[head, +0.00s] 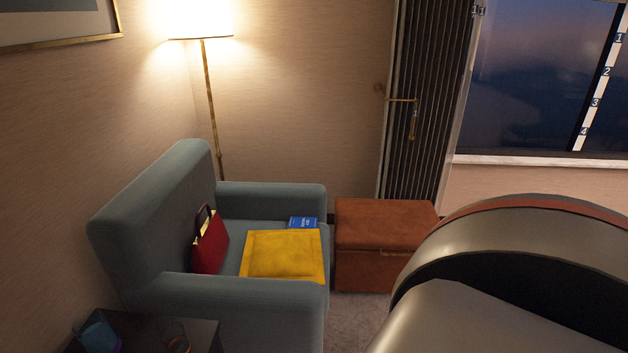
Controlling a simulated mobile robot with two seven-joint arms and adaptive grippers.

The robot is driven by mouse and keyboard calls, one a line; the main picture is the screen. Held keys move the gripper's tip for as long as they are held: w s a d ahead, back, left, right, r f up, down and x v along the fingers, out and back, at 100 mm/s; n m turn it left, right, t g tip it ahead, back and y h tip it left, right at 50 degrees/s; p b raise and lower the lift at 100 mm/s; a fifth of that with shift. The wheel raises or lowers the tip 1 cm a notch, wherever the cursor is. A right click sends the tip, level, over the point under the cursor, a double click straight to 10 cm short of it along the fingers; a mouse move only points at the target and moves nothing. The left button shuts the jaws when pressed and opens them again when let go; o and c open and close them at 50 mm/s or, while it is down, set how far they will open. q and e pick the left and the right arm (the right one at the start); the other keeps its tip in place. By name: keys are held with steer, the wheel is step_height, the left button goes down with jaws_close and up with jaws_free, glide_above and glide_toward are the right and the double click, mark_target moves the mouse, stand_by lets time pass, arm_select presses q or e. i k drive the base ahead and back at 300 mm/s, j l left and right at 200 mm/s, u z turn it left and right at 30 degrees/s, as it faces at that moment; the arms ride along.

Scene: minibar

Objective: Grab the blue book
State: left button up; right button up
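The small blue book (303,222) lies flat on the seat of the grey-blue armchair (230,290), near the far armrest and the seat's front edge. A yellow cushion or folded cloth (283,255) lies on the seat just in front of the book in the picture, close to it. A red handbag (210,246) with a dark handle stands on the seat against the backrest. Neither of my grippers is in view. Only a large rounded part of my own body shows at the lower right.
A brown leather ottoman (375,240) stands right of the armchair. A lit floor lamp (208,110) stands behind it. A dark side table (200,335) with a blue item (97,334) is at the lower left. Some floor (355,318) shows below the ottoman.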

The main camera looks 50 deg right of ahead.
mark_target(294, 222)
steer(key=z, duration=1.6)
steer(key=i+l+z, duration=0.45)
steer(key=i+l, duration=0.15)
steer(key=i, duration=0.25)
steer(key=i+l+z, duration=0.1)
steer(key=i, duration=0.35)
steer(key=i+l, duration=0.15)
steer(key=i, duration=0.3)
